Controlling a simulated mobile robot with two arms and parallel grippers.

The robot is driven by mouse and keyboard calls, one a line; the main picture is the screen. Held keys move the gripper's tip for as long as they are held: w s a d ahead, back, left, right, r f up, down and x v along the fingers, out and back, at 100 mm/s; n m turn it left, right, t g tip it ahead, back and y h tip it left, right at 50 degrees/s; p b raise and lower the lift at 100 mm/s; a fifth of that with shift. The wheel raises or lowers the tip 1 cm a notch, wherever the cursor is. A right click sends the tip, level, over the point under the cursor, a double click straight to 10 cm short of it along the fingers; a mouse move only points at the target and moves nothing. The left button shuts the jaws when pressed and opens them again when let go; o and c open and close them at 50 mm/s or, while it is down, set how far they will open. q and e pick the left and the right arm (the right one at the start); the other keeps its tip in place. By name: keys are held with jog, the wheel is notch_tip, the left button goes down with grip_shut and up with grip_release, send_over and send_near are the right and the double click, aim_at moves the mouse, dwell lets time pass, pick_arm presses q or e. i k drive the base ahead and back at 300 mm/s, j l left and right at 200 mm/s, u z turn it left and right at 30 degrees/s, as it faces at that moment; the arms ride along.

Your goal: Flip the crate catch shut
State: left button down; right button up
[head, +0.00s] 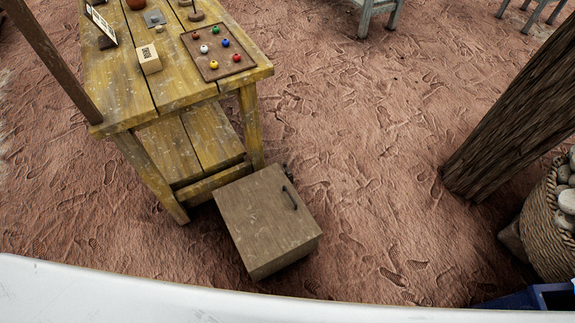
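A closed wooden crate (262,221) sits on the reddish ground at the right front foot of the yellow table. A dark handle (290,197) lies on its top face near the right edge. A small dark metal piece (287,171) stands at the crate's far right corner; it may be the catch, but it is too small to tell its position. Neither of my grippers shows in the head view, and nothing touches the crate.
The yellow wooden table (172,90) carries a tray of coloured balls (217,67) and a small box (149,59). A thick wooden post (515,120), a basket of stones (545,225) and a blue bin (535,297) stand at right. Ground right of the crate is clear.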

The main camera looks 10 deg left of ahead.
aim_at(285, 167)
jog(key=i+l+z, duration=0.85)
jog(key=i+z, duration=0.3)
jog(key=i+u, duration=0.25)
jog(key=i+l+u, duration=0.3)
jog(key=i+u, duration=0.15)
jog(key=u, duration=0.3)
jog(key=i+u, duration=0.2)
jog(key=u, duration=0.3)
jog(key=i+l+u, duration=0.1)
jog(key=u, duration=0.35)
jog(key=i+l+u, duration=0.15)
jog(key=u, duration=0.35)
jog(key=i+l+u, duration=0.15)
jog(key=u, duration=0.25)
jog(key=i+l+u, duration=0.15)
jog(key=u, duration=0.25)
jog(key=l+u, duration=0.45)
jog(key=i+l+u, duration=0.1)
jog(key=l+u, duration=0.15)
jog(key=u, duration=0.15)
